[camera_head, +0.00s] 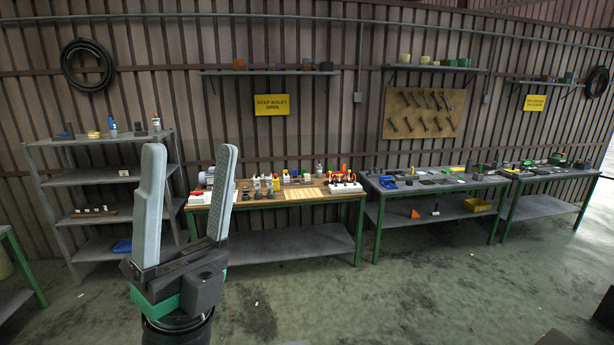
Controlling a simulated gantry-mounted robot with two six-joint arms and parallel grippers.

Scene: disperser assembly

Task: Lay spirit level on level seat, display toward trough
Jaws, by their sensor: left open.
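My left gripper (190,160) is raised in front of the camera at the left, its two grey padded fingers pointing up. It is open with nothing between the fingers. It is far from the benches behind it. The spirit level, the level seat and the trough cannot be told apart among the small items on the benches at this distance. My right gripper is not in view.
A wooden-topped bench (262,200) with bottles and tools stands against the wall. Grey-topped benches (425,184) with small parts are to its right. A metal shelf rack (104,178) stands at the left. The concrete floor (420,285) in front is largely clear.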

